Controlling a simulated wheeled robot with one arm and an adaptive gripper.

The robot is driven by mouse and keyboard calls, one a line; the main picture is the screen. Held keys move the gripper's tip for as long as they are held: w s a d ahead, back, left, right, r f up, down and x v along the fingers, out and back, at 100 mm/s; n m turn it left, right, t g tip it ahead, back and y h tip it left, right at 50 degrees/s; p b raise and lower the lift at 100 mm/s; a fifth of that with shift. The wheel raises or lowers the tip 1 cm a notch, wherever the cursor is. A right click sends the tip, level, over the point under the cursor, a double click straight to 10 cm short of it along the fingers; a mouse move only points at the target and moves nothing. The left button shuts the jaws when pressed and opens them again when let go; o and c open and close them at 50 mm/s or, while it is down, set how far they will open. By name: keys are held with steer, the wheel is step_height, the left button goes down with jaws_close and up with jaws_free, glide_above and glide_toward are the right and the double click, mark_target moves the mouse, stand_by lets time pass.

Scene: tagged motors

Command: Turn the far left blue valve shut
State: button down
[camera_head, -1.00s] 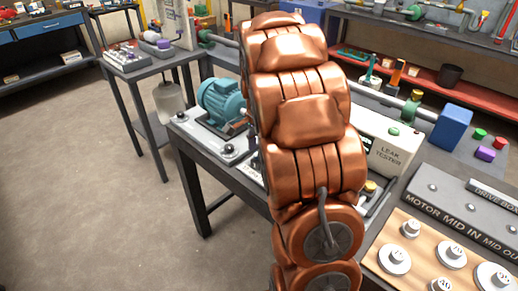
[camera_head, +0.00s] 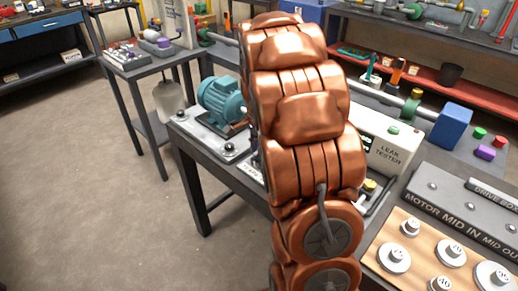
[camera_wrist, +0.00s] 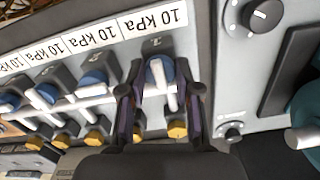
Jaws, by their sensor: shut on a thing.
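In the wrist view several blue valves with white bar handles stand in a row. The end valve (camera_wrist: 152,73), at the right of the row, sits between the fingers of my gripper (camera_wrist: 158,84). The gripper is shut on it, with one finger on each side. Its white bar runs nearly up and down in the picture, tilted slightly. The neighbouring blue valve (camera_wrist: 94,79) is free, and its bar lies more across the picture. In the head view my arm hides the gripper and the valves.
White labels (camera_wrist: 89,35) reading 10 kPa line the row; they appear upside down. Yellow fittings (camera_wrist: 177,129) sit below the valves. A grey plate with a black knob (camera_wrist: 264,16) is on the right. A teal motor (camera_head: 221,97) and a leak tester (camera_head: 388,150) flank my arm.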

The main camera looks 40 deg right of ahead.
steer(key=shift+n, duration=0.3)
steer(key=n+b, duration=0.2)
steer(key=shift+f+n, duration=0.15)
steer(key=shift+n, duration=0.25)
steer(key=n+b, duration=0.2)
steer(key=n, duration=0.3)
steer(key=n+b, duration=0.1)
steer(key=n, duration=0.4)
steer(key=shift+n, duration=2.2)
steer(key=c, duration=0.8)
jaws_free()
